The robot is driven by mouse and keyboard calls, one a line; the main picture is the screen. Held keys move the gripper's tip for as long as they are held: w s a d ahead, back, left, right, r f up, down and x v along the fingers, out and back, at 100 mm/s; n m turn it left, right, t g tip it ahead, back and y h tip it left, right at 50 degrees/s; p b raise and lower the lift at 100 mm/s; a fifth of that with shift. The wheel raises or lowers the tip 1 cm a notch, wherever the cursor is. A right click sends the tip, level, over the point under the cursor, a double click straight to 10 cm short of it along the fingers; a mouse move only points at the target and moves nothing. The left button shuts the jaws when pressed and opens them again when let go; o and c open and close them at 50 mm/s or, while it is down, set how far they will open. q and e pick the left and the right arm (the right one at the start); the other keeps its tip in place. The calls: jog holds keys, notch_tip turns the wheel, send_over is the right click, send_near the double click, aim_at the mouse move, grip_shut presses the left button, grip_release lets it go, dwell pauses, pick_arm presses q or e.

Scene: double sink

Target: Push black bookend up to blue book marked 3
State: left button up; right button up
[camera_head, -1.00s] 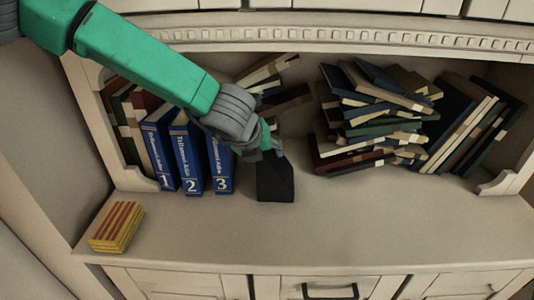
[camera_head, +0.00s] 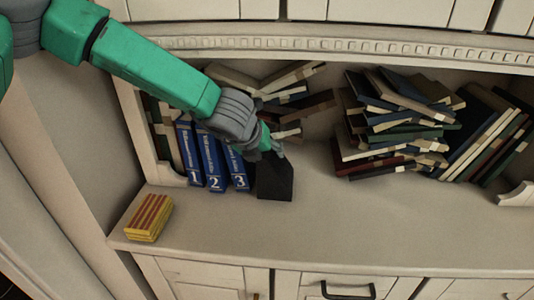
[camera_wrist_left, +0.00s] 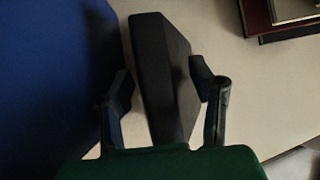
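The black bookend (camera_head: 275,182) stands upright on the shelf, just right of the blue book marked 3 (camera_head: 238,170). Only a narrow gap shows between them in the head view, and I cannot tell whether they touch. My left gripper (camera_head: 270,152) reaches down from the upper left onto the bookend's upper part. A large blue surface, likely book 3 (camera_wrist_left: 55,80), lies close beside the left finger. My right gripper is not in view.
Blue books marked 1 (camera_head: 190,155) and 2 (camera_head: 212,165) stand left of book 3. Loose books lie behind the gripper. A messy book pile (camera_head: 390,125) is at right. A yellow-red striped block (camera_head: 149,217) sits at the front left.

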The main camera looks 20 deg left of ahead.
pick_arm(q)
jog(key=shift+o, duration=0.4)
jog(key=shift+a, duration=0.15)
jog(key=v, duration=1.1)
jog(key=shift+s+r, duration=0.3)
jog(key=shift+f, duration=0.1)
